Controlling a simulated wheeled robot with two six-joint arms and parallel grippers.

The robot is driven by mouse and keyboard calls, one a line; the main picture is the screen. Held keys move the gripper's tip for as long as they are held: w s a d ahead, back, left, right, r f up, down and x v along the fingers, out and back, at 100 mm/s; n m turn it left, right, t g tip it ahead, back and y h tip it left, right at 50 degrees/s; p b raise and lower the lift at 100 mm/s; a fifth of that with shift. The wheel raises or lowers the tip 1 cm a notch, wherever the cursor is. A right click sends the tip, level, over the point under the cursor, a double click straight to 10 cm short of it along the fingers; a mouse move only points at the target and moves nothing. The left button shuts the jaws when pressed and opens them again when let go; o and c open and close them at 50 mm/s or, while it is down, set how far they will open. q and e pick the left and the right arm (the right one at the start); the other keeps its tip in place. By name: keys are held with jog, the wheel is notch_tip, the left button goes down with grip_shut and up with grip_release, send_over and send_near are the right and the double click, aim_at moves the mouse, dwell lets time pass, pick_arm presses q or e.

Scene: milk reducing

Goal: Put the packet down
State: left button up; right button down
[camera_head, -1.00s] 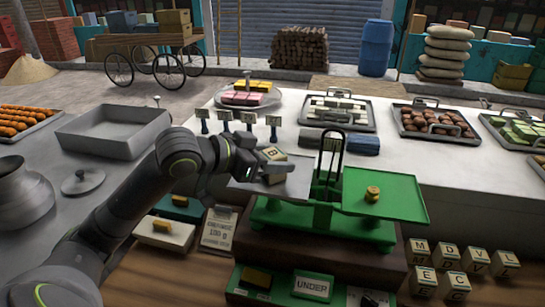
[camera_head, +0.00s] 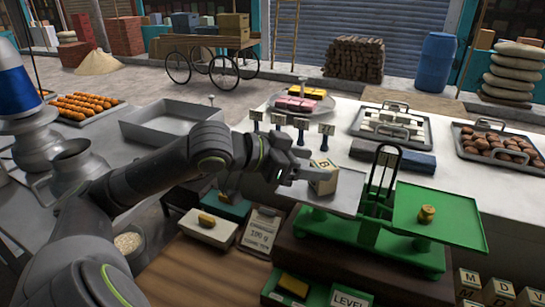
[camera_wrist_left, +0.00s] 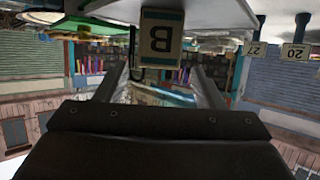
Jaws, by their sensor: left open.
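The packet (camera_head: 323,178), a cream block marked B, stands on the grey left pan (camera_head: 345,203) of the green balance scale (camera_head: 368,240). My left gripper (camera_head: 302,168) is open just to the left of the packet. In the left wrist view the packet (camera_wrist_left: 161,40) appears upside down, beyond the spread fingertips of the left gripper (camera_wrist_left: 163,72) and clear of them. A small brass weight (camera_head: 427,214) sits on the green right pan (camera_head: 440,222). A sign below the scale reads LEVEL (camera_head: 349,300). My right gripper is not in view.
Small numbered signs (camera_head: 301,124) stand behind the gripper. A dark blue block (camera_head: 405,160) lies behind the scale. A tray of white blocks (camera_head: 392,128) and a tray of brown pieces (camera_head: 497,145) are farther back. Lettered blocks (camera_head: 499,287) stand at the lower right.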

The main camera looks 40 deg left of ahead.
pick_arm(q)
jog(key=shift+v, duration=0.95)
jog(key=shift+s+a+r, duration=0.1)
jog(key=shift+s+r, duration=0.1)
jog(key=p, duration=0.1)
jog(key=a+p, duration=0.1)
jog(key=shift+s+a+r+p, duration=0.1)
jog(key=shift+s+r+p, duration=0.2)
jog(key=shift+r+p, duration=0.1)
jog(key=p+v, duration=0.1)
jog(key=p, duration=0.2)
jog(key=p+v, duration=0.1)
jog(key=p, duration=0.2)
jog(key=p+v, duration=0.2)
jog(key=p, duration=0.1)
jog(key=shift+s+d+f, duration=0.15)
jog(key=shift+s+d, duration=0.15)
jog(key=shift+s, duration=0.1)
